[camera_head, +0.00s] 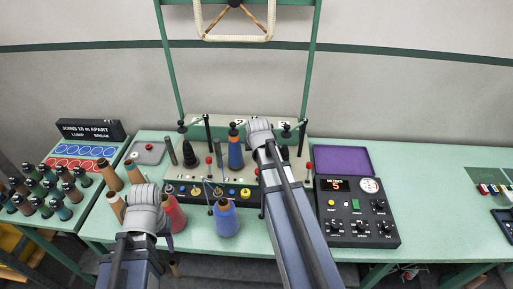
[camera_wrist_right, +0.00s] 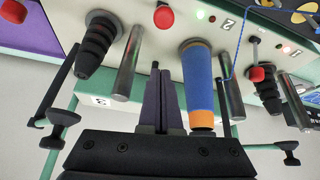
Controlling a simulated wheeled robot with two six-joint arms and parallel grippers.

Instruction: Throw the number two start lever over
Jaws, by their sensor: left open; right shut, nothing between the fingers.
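The middle red-knobbed lever (camera_head: 257,172) stands on the machine's front panel, beside my right forearm; I take it as number two. Its red knob (camera_wrist_right: 163,17) shows at the top of the right wrist view, beside a plate marked 2 (camera_wrist_right: 229,22). My right gripper (camera_wrist_right: 155,72) is shut and empty, below the knob in that picture and apart from it. In the head view my right wrist hides those fingers. My left gripper (camera_head: 146,197) is open and low at the left, near the cones; its fingertips are hard to make out.
A blue cone with an orange end (camera_wrist_right: 200,85) stands close beside my right fingers. A grey post (camera_wrist_right: 128,65) and a black spindle (camera_wrist_right: 97,45) are on the other side. Other red-knobbed levers stand at left (camera_head: 209,160) and right (camera_head: 309,166). A control box (camera_head: 355,215) is at right.

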